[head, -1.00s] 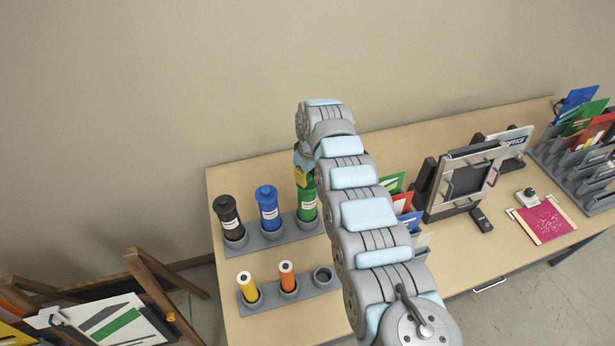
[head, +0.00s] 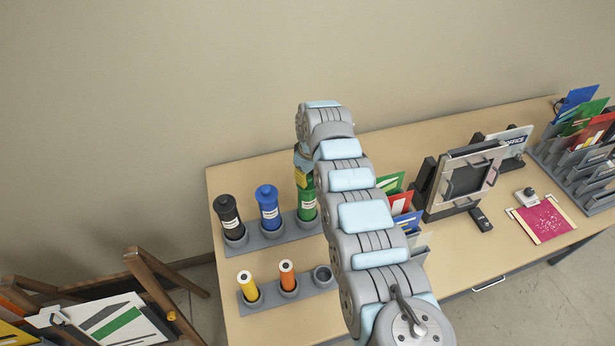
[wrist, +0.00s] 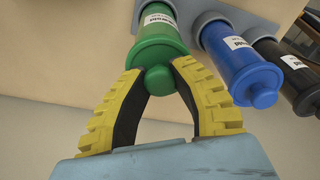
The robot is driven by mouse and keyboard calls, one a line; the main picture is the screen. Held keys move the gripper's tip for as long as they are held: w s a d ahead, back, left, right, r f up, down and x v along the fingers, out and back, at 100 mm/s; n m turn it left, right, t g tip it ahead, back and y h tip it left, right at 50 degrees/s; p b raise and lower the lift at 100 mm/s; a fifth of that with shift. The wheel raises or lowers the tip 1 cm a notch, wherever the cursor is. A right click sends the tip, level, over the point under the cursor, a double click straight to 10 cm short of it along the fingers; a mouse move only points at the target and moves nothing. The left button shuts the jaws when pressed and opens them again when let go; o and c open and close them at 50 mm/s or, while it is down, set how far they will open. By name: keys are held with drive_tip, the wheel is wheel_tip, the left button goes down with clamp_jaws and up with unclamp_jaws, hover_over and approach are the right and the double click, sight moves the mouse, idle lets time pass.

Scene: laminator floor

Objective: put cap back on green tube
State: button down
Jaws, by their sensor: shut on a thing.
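The green tube (head: 307,205) stands upright in a holder at the right end of the back rack, partly hidden by my arm. In the wrist view the tube (wrist: 157,24) has its green cap (wrist: 160,52) at its end, with a round knob (wrist: 158,80) on it. My gripper (wrist: 158,72) is shut on the knob, with its yellow-padded fingers on either side. The gripper also shows above the tube in the head view (head: 303,178). The cap appears seated on the tube; whether it is fully down I cannot tell.
Black tube (head: 228,215) and blue tube (head: 268,207) stand capped to the left in the same rack. A front rack holds a yellow roll (head: 247,286), an orange roll (head: 287,274) and an empty cup (head: 322,276). A framed machine (head: 468,180) stands to the right.

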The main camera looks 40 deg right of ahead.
idle(0.8)
drive_tip(key=shift+c, duration=1.6)
unclamp_jaws()
drive_tip(key=shift+r, duration=0.15)
drive_tip(key=shift+r+p, duration=1.5)
drive_tip(key=shift+r, duration=1.85)
clamp_jaws()
